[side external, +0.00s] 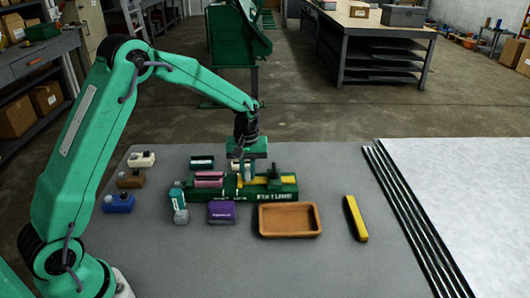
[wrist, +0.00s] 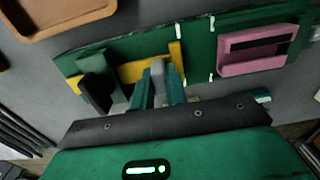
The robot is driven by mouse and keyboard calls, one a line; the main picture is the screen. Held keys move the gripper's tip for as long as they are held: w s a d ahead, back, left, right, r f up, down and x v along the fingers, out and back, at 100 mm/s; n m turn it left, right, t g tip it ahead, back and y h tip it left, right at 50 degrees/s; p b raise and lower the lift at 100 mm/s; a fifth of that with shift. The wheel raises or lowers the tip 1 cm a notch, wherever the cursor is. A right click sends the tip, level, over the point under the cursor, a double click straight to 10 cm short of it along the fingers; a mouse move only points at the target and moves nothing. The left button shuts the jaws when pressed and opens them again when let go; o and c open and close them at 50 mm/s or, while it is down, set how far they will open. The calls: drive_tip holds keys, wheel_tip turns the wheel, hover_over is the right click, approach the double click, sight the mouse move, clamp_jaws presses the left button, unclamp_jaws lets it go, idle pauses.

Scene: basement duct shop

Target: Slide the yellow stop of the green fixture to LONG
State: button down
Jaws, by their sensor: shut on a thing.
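The green fixture (side external: 285,191) lies on the grey table; it also shows in the wrist view (wrist: 200,52). Its yellow stop (wrist: 138,70) lies along the fixture and shows in the side view too (side external: 289,181). The stop's end is close to one pair of white marks; another pair is nearer the pink block (wrist: 265,50), which sits on the fixture. Labels at the marks are too small to read. A black knob (wrist: 97,90) stands over the stop's other part. My gripper (wrist: 159,80) is shut on the stop's grey upright tab (wrist: 158,66). The side view partly hides this hold.
A brown tray (side external: 262,234) and a purple box (side external: 222,212) lie in front of the fixture. A teal-and-grey bottle-like thing (side external: 180,205) is at its left end. A yellow-and-black bar (side external: 355,218) lies right. Several small blocks stand left. Dark rails (side external: 405,215) edge a pale sheet.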

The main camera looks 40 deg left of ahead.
drive_tip(key=c, duration=1.4)
unclamp_jaws()
drive_tip(key=shift+w+d, duration=0.15)
drive_tip(key=shift+w, duration=0.05)
drive_tip(key=shift+r, duration=0.2)
wheel_tip(320, 180, up, 7)
drive_tip(key=shift+r, duration=0.3)
